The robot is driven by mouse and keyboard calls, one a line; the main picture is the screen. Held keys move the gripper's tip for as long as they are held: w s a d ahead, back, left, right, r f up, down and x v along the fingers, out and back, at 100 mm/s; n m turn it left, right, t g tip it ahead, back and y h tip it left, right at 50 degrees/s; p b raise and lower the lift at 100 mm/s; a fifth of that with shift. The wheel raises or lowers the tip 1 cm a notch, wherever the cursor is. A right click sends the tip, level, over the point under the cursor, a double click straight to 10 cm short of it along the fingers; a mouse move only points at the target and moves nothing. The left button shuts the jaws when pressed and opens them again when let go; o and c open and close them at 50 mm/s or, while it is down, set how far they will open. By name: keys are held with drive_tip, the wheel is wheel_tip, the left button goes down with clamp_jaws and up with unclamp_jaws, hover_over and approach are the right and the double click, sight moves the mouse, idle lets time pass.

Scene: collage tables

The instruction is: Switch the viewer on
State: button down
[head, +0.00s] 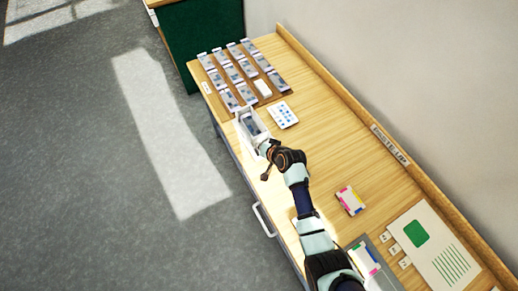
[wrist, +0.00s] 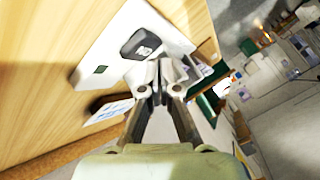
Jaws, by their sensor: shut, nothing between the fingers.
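The viewer, a pale box with a dark window (head: 252,124), stands near the table's front edge beside the slide rack. In the wrist view the white viewer body (wrist: 118,45) carries a dark rounded part and a small green square. My gripper (head: 265,149) is at the viewer's near end in the head view. In the wrist view my gripper (wrist: 162,84) is shut and empty, its tips close to the viewer's edge. I cannot tell whether they touch it. No switch can be made out clearly, and I cannot tell whether the viewer is lit.
A brown rack (head: 278,80) of several grey slides lies beyond the viewer. A white card with blue dots (head: 283,114) lies to its right. A colourful card pack (head: 350,200) and a white sheet with a green patch (head: 440,232) lie nearer. The middle of the table is clear.

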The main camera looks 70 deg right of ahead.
idle(0.3)
drive_tip(key=shift+f+b, duration=0.3)
drive_tip(key=shift+f, duration=0.15)
drive_tip(key=shift+f, duration=0.25)
idle(0.3)
drive_tip(key=shift+r, duration=0.15)
drive_tip(key=shift+r+p, duration=0.55)
drive_tip(key=shift+p, duration=0.05)
wheel_tip(320, 180, up, 6)
drive_tip(key=p, duration=0.6)
